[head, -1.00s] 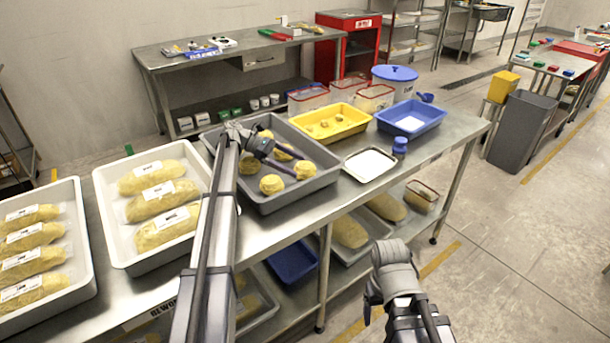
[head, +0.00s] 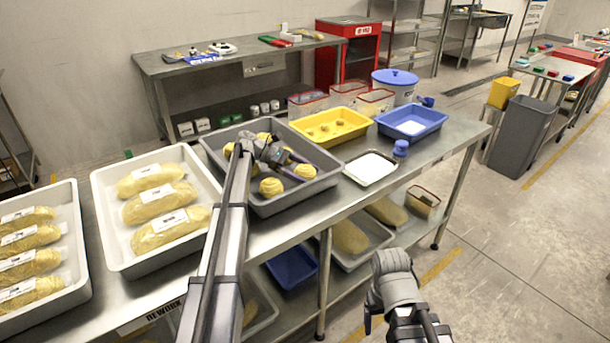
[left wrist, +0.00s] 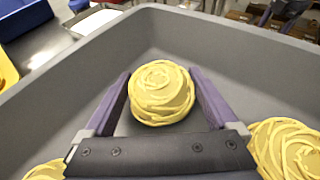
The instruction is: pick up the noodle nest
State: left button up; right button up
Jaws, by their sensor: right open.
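The tan noodle nest (head: 305,172) lies near the right corner of the grey tray (head: 258,207). In the left wrist view the nest (left wrist: 161,92) is a round yellow coil between the finger ends. My left gripper (head: 296,164) is over the tray; its purple fingers (left wrist: 160,78) are spread on either side of the nest, close to its edges. Whether they touch it I cannot tell. Other nests (head: 271,187) lie in the same tray, one (left wrist: 287,150) at the right of the wrist view. My right gripper (head: 369,318) is off the table's front edge, mostly hidden by its wrist.
A yellow tray (head: 352,133), a blue tray (head: 440,115), a small white-topped tray (head: 371,181) and a blue-lidded bucket (head: 394,88) stand to the right. White trays (head: 109,222) of wrapped loaves stand left. The grey tray's walls rise close around the left gripper.

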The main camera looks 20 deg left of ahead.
aim_at(307, 168)
pick_arm(q)
jog(key=c, duration=0.7)
jog(key=shift+r, duration=0.15)
jog(key=shift+c, duration=0.2)
notch_tip(307, 168, up, 10)
jog(key=p, duration=1)
